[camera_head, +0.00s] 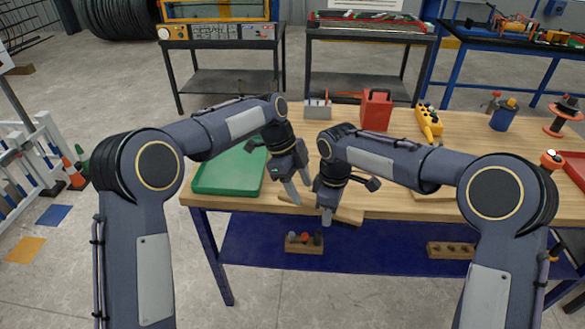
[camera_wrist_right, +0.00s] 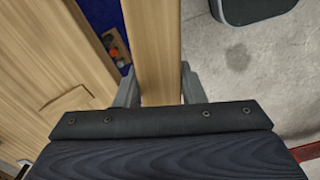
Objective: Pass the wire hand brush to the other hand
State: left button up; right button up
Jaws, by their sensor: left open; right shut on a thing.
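The wire hand brush shows as a pale wooden bar (camera_head: 349,215) at the table's front edge. In the right wrist view its wood (camera_wrist_right: 152,45) runs between the two fingers and out of the top of the picture. My right gripper (camera_head: 326,217) is shut on it. Its bristles cannot be made out. My left gripper (camera_head: 300,188) is open, pointing down just left of the right one and close to the brush's left part. I cannot tell whether it touches the wood.
A green tray (camera_head: 228,180) lies at the left of the wooden table (camera_head: 455,150). A red box (camera_head: 376,110), a grey rack (camera_head: 317,107) and a yellow tool (camera_head: 430,121) stand at the back. A blue lower shelf (camera_head: 370,250) holds wooden blocks.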

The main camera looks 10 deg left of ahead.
aim_at(305, 198)
pick_arm(q)
jog(key=shift+x, duration=1.95)
jog(key=shift+c, duration=0.3)
grip_shut()
pick_arm(e)
jog(key=shift+a, duration=0.1)
jog(key=o, duration=1.1)
jog(key=shift+o, duration=0.2)
